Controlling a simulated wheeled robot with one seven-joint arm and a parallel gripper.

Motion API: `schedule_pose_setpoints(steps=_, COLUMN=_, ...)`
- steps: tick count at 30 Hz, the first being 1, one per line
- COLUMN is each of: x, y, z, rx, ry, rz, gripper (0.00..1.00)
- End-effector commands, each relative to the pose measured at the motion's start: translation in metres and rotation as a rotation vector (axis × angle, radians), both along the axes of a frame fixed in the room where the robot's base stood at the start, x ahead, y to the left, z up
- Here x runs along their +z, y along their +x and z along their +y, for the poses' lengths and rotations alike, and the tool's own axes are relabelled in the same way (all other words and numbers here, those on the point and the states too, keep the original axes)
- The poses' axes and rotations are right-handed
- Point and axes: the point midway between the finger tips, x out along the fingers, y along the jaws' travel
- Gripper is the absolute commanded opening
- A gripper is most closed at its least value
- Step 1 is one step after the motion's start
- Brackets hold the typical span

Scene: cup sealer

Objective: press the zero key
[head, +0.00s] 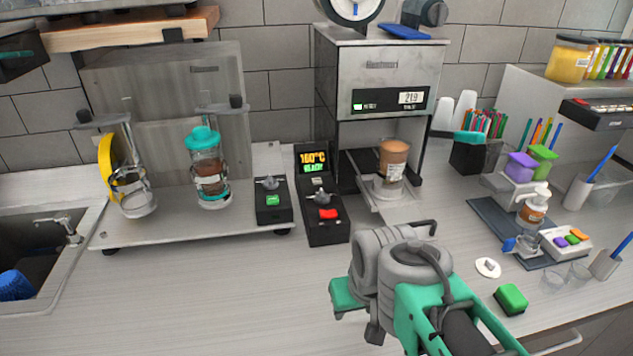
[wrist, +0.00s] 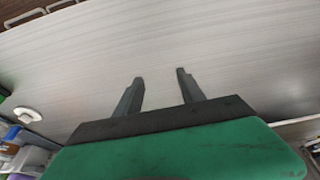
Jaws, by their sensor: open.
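No key marked zero can be read in these views. A scale-like unit (head: 385,95) at the back has a dark panel reading about 219, with a small green-lit spot and label too small to read. A cup with brown contents (head: 393,165) stands below it. Left of it, a black control box (head: 322,225) has an orange-green display, a knob and a red key. Another box (head: 272,205) has a knob and a green key. My gripper (wrist: 160,76) is open and empty over bare counter in the wrist view; its fingers are not clear in the head view, well in front of the unit.
A white disc (head: 488,267) and a green block (head: 511,299) lie on the counter right of my arm. A dark mat (head: 490,215) with a pump bottle (head: 535,205) is farther right. A sink (head: 40,265) is at left.

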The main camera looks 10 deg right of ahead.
Motion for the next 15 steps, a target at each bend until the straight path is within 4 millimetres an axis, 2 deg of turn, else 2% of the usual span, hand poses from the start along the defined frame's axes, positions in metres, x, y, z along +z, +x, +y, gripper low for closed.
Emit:
schedule_pose_setpoints(steps=2, x=0.0000, y=0.0000, z=0.0000, rx=0.000, ry=0.000, rz=0.000, gripper=0.39)
schedule_pose_setpoints(steps=15, x=0.0000, y=0.0000, z=0.0000, rx=0.000, ry=0.000, rz=0.000, gripper=0.03)
